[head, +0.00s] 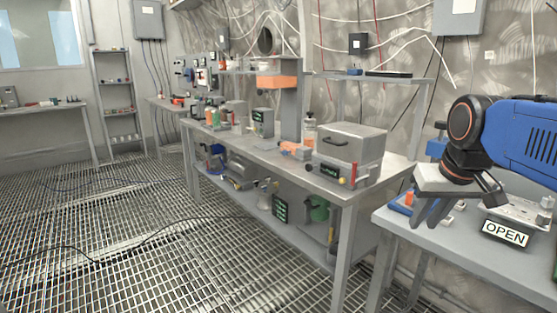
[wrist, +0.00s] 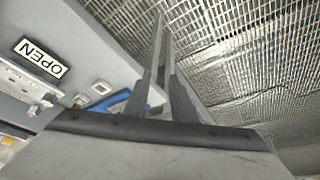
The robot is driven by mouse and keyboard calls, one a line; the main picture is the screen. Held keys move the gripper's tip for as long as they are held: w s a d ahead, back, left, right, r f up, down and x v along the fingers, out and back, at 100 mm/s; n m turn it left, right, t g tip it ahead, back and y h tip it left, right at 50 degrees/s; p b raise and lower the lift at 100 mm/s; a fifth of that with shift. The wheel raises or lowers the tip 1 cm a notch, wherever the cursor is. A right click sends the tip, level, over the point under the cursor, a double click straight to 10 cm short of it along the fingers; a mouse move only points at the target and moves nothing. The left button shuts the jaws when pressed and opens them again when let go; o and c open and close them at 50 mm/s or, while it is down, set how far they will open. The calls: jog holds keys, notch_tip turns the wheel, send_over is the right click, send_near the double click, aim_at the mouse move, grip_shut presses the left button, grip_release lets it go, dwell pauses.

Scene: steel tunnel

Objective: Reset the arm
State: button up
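My blue arm (head: 525,135) reaches in from the right in the head view, over the right-hand table. My gripper (head: 429,223) points down and forward at that table's left edge. In the wrist view its two grey fingers (wrist: 164,40) stand a little apart, with floor grating visible between them. Nothing is held between them.
The right-hand table (head: 435,240) bears a metal device with an OPEN sign (head: 505,233), also visible in the wrist view (wrist: 40,58). A long workbench (head: 270,155) beside it carries a steel box (head: 350,142) and several tools. The grated floor (head: 120,235) at left has cables across it.

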jog(key=s+a+f, duration=0.3)
jog(key=s+f, duration=1)
jog(key=f, duration=0.2)
jog(key=shift+s+a+f+n, duration=0.15)
jog(key=shift+s+f+n, duration=0.1)
jog(key=shift+n, duration=0.15)
